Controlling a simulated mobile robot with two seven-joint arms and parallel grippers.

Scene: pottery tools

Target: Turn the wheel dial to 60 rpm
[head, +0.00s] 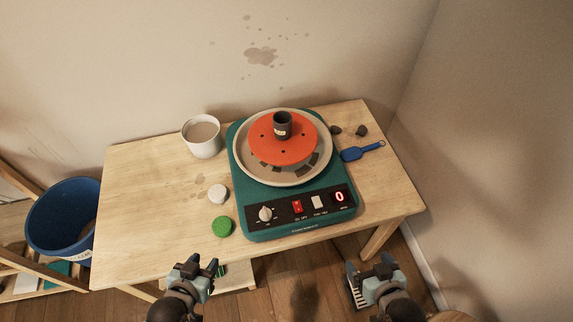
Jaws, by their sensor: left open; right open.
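A green pottery wheel (240,160) stands on the wooden table, with a black control panel along its front. The white dial (265,213) is at the left of the panel; its exact setting is too small to read. A red switch (298,206) and a white switch (319,202) sit to its right. The display (339,197) shows a red 0. My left gripper (206,264) is open and empty at the table's front edge, below and left of the dial. My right gripper (368,262) is open and empty in front of the table, right of the wheel. Neither touches the wheel.
An orange disc (262,142) with a dark cup (282,125) lies on the wheel's pan. A white mug (202,137), white lid (217,194) and green lid (222,227) stand left of the wheel. A blue tool (362,152) lies right. A blue bucket (62,215) is left of the table.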

